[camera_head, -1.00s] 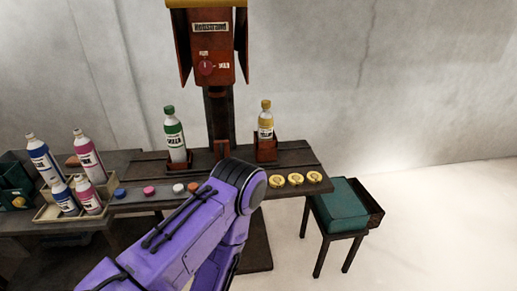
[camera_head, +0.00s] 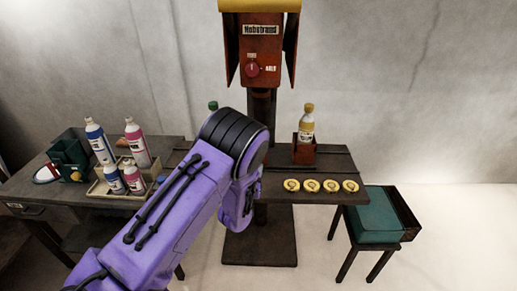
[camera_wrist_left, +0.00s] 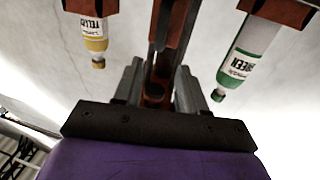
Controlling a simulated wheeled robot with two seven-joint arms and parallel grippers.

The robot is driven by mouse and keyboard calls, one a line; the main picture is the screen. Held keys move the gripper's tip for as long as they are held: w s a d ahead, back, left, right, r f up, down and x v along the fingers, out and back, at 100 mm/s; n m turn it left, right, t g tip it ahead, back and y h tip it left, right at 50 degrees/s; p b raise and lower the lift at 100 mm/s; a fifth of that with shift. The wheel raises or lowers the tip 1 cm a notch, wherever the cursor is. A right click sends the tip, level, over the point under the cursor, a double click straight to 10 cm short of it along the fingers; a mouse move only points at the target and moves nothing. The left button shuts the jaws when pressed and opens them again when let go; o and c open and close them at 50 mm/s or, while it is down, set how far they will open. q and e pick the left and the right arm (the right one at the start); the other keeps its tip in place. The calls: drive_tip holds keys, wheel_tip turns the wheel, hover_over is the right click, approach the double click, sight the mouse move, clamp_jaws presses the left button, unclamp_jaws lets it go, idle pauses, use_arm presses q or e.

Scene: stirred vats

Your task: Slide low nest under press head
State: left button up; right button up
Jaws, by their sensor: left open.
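A red nest (camera_head: 304,151) holding a yellow-capped bottle (camera_head: 306,124) stands on the press table, right of the column. A green-capped bottle (camera_head: 213,105) is left of the column, mostly hidden by my arm; its red nest (camera_wrist_left: 288,10) shows in the wrist view. I cannot tell which nest is the low one. The red press head (camera_head: 262,52) is above, on the column. My left gripper (camera_wrist_left: 159,82) is open, its fingers apart with a red part of the press seen between them; contact is unclear. Its fingers are hidden in the head view.
Several yellow discs (camera_head: 312,186) line the table's front right edge. A crate (camera_head: 98,189) with bottles and a green bin (camera_head: 68,153) stand at left. My left arm covers the table's middle left.

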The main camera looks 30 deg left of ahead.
use_arm(q)
drive_tip(key=p+x, duration=0.2)
drive_tip(key=x, duration=0.8)
drive_tip(key=shift+w+f, duration=0.1)
drive_tip(key=shift+w, duration=0.05)
clamp_jaws()
